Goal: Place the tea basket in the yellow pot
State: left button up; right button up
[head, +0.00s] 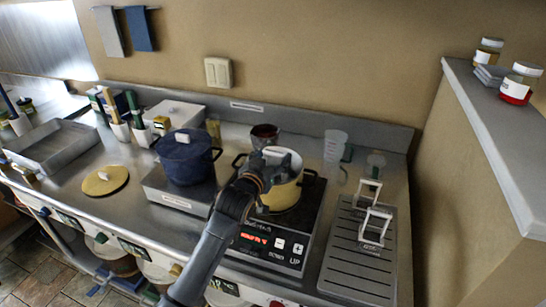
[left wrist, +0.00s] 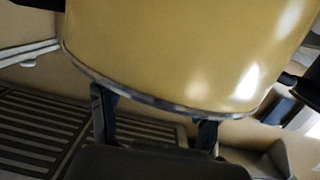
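The yellow pot (head: 285,197) stands without a lid on the black cooker at the centre of the head view. Its dark handles stick out at both sides and its pale inside rim shows. My left gripper (head: 262,172) is over the near left part of the pot's mouth. In the left wrist view the pot's yellow wall (left wrist: 180,50) fills the top. My left gripper's two fingers (left wrist: 157,125) stand apart below its grey rim, and their tips are hidden behind the pot. I cannot make out the tea basket for certain. My right gripper is out of view.
The cooker (head: 272,245) has a lit red display. A dark blue pot (head: 187,158) stands left of it, and a yellow lid (head: 105,181) lies farther left. A grey drip tray (head: 350,265) with two white frames is at right. A brown cup (head: 264,133) stands behind.

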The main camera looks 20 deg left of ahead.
pick_arm(q)
jog(key=shift+o, duration=1.3)
jog(key=shift+r, duration=0.1)
jog(key=s+r+b, duration=0.1)
jog(key=s+b, duration=0.1)
jog(key=s, duration=1)
jog(key=shift+a+r, duration=0.4)
